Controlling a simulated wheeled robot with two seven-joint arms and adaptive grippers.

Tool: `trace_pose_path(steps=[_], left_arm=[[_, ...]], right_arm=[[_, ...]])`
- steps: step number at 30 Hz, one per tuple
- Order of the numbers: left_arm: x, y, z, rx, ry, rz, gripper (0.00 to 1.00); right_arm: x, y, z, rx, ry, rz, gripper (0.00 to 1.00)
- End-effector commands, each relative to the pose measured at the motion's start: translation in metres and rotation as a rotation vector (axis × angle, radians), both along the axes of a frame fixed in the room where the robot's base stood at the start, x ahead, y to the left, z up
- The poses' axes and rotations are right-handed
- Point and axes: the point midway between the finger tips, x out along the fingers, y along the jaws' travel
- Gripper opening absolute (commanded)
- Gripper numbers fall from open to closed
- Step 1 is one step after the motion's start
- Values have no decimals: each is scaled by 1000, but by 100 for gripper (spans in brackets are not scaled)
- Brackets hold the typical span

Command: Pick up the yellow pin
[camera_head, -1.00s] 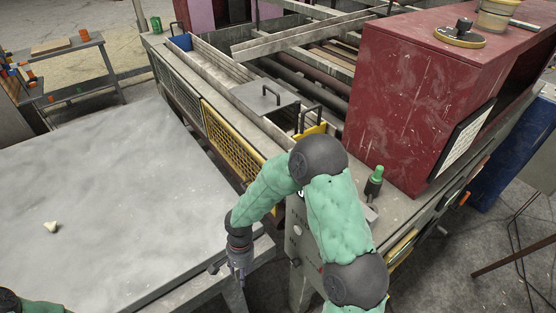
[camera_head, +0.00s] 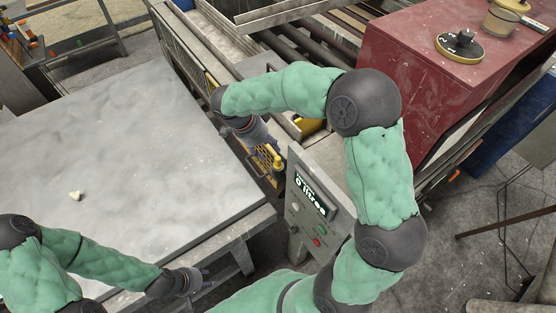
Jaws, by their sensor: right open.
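A small bright yellow piece (camera_head: 276,159), which looks like the yellow pin, shows at the side of the machine frame, above and left of the control panel. My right gripper (camera_head: 268,148) is right at it, pointing down, with its jaws open. The fingers partly cover the yellow piece, and I cannot tell whether they touch it. My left gripper (camera_head: 200,281) is low in the view by the front edge of the grey table, away from the yellow piece. Its fingers are too small to read.
The grey table (camera_head: 120,130) is bare except for a small cream piece (camera_head: 76,195). The control panel (camera_head: 312,200) with a lit display stands close to my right gripper. A red cabinet (camera_head: 430,90) and machine rails stand behind my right arm.

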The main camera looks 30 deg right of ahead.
Motion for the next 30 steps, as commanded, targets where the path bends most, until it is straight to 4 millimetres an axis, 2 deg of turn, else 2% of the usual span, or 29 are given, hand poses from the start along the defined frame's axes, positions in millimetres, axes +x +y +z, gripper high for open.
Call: trace_pose_path(steps=[3, 11, 17, 21, 30], left_arm=[[0, 0, 4, 0, 0, 0, 40], [0, 0, 8, 0, 0, 0, 40], [0, 0, 23, 0, 0, 0, 40], [0, 0, 25, 0, 0, 0, 40], [0, 0, 25, 0, 0, 0, 40]], right_arm=[[-2, -7, -16, 0, 3, 0, 48], [-2, -14, -31, 1, 2, 1, 48], [0, -29, -53, 2, 5, 1, 48], [-1, -34, -69, 2, 3, 2, 48], [-1, -35, -74, 2, 0, 3, 48]])
